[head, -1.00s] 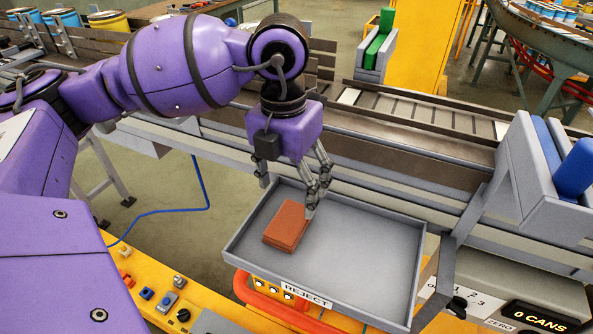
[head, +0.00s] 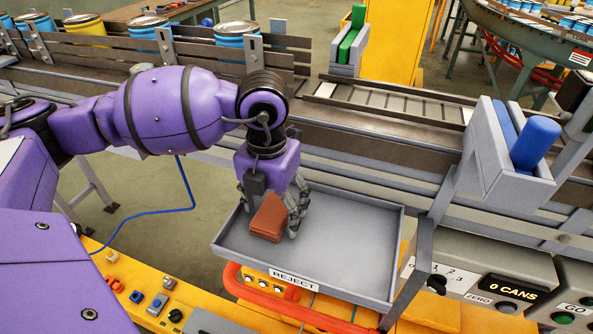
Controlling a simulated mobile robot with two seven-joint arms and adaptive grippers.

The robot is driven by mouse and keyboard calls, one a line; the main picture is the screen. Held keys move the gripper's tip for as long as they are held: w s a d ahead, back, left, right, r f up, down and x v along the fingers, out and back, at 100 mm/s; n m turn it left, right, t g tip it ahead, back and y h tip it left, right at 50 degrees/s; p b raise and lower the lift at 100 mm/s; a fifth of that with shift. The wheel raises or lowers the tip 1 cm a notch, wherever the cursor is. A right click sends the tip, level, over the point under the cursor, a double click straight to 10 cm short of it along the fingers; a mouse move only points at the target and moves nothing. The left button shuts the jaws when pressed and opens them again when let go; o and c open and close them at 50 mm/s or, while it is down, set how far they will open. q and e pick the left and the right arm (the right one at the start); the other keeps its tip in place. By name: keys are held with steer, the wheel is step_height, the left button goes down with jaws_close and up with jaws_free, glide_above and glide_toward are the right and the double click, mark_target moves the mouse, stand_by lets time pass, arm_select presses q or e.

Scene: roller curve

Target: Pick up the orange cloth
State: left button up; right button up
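The orange cloth (head: 267,219) is a folded, brick-coloured pad in the grey reject tray (head: 340,262), left of its middle. My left gripper (head: 270,212) points down over the cloth. Its fingers are spread, one at the cloth's left side and one at its right, with the cloth between them. The right fingertip is close to the cloth's right edge; I cannot tell whether it touches. The cloth's far part is partly hidden by the gripper. My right gripper is not in view.
The tray has raised walls; its right half is empty. A conveyor (head: 390,108) with metal rails runs behind it. A slanted grey post (head: 425,225) stands at the tray's right. Blue-banded cans (head: 235,38) stand at the back left. A button panel (head: 150,290) lies at the front left.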

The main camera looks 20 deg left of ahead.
arm_select(q)
steer(key=c, duration=1.1)
steer(key=shift+c, duration=0.2)
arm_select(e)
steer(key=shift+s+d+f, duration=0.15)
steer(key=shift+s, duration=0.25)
arm_select(q)
steer(key=shift+r, duration=0.15)
